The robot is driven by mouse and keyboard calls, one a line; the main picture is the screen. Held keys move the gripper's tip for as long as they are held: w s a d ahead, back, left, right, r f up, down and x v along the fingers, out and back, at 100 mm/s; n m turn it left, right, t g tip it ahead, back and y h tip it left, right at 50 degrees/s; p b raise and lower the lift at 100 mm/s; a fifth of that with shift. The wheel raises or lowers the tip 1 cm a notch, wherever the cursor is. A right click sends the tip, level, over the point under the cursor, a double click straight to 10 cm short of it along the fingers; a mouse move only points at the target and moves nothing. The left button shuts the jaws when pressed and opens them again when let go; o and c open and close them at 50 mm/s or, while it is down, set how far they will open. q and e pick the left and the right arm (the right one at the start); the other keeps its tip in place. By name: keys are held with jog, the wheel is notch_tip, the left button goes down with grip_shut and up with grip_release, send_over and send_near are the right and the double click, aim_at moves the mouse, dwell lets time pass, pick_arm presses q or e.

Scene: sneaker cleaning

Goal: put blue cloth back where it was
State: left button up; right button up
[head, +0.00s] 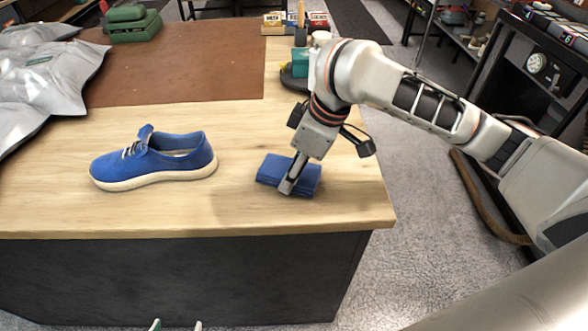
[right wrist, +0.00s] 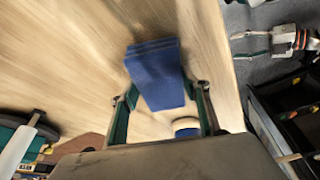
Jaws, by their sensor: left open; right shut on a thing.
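The blue cloth (head: 275,171) is a folded block at the right part of the wooden table, near its front edge. My right gripper (head: 287,188) comes down over it and is shut on it. The right wrist view shows the cloth (right wrist: 158,75) between the two fingers. Whether it touches the tabletop or hangs just above cannot be told. My left gripper (head: 177,325) shows only its fingertips at the bottom edge of the head view, apart and empty, in front of the table. A blue sneaker (head: 150,163) with a white sole stands left of the cloth.
A brown mat (head: 180,75) covers the back of the table (head: 230,215). Silver bags (head: 50,70) lie at the left, and a green case (head: 132,22) stands behind. Small boxes (head: 285,20) and a dark round tray (head: 292,80) are at the back right. Bare wood surrounds the cloth.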

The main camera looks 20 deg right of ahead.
jog(key=o, duration=1.7)
jog(key=shift+f, duration=0.1)
jog(key=shift+r, duration=0.2)
jog(key=p+v, duration=0.4)
jog(key=v, duration=0.8)
